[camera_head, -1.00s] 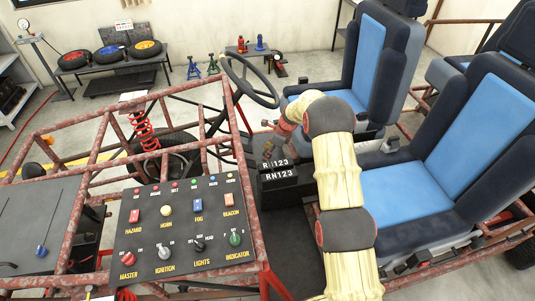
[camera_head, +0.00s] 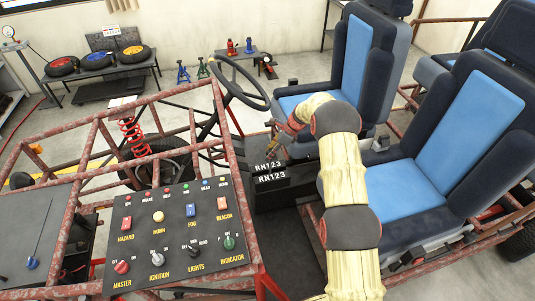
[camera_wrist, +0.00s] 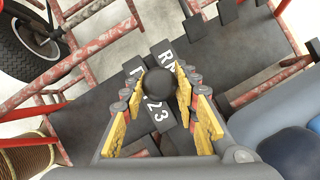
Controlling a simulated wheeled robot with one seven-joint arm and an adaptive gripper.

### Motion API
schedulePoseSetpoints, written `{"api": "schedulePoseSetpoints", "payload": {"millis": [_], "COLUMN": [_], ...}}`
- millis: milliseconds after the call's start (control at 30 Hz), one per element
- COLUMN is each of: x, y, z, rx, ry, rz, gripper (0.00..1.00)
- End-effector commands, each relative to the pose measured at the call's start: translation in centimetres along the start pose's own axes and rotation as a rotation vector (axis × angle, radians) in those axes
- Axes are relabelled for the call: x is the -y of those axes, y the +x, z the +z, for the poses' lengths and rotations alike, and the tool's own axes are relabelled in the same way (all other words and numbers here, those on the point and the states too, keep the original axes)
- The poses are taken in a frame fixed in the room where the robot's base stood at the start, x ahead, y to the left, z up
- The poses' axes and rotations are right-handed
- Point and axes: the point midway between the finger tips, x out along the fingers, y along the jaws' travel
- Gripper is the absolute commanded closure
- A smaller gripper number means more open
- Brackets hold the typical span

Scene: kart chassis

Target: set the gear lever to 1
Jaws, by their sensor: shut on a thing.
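The gear lever's round black knob (camera_wrist: 160,87) shows in the wrist view between the yellow-padded fingers of my gripper (camera_wrist: 160,100). My gripper is shut on the knob. The shaft below the knob is hidden. The gear box with white RN123 lettering (camera_head: 271,178) stands beside the seats in the head view; the lettering also shows partly in the wrist view (camera_wrist: 158,112), with some characters covered by the knob and fingers. In the head view my gripper (camera_head: 280,150) is just above and behind this box. I cannot tell which gear mark the lever lines up with.
A switch panel (camera_head: 178,235) is at the front left. The steering wheel (camera_head: 241,82) is behind and left of the gear box. Blue-and-black seats (camera_head: 440,150) flank my arm on the right. Red frame tubes (camera_head: 242,220) run close by.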

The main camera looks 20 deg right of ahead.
Motion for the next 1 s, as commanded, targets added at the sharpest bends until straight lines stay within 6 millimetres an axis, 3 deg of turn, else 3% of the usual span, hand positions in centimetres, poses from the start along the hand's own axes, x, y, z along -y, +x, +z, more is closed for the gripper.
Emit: {"api": "schedulePoseSetpoints", "payload": {"millis": [67,100,400,767,1000], "x": [0.0,0.0,0.0,0.1,0.1], "y": [0.0,0.0,0.0,-0.3,-3.9], "z": [-0.1,-0.1,0.0,0.0,0.0], "rx": [-0.002,-0.002,-0.001,-0.001,0.0], "ry": [-0.001,-0.001,-0.001,-0.001,-0.001], "rz": [-0.001,-0.001,-0.001,-0.002,-0.004], "gripper": [1.0,0.69,0.52,0.51,0.51]}}
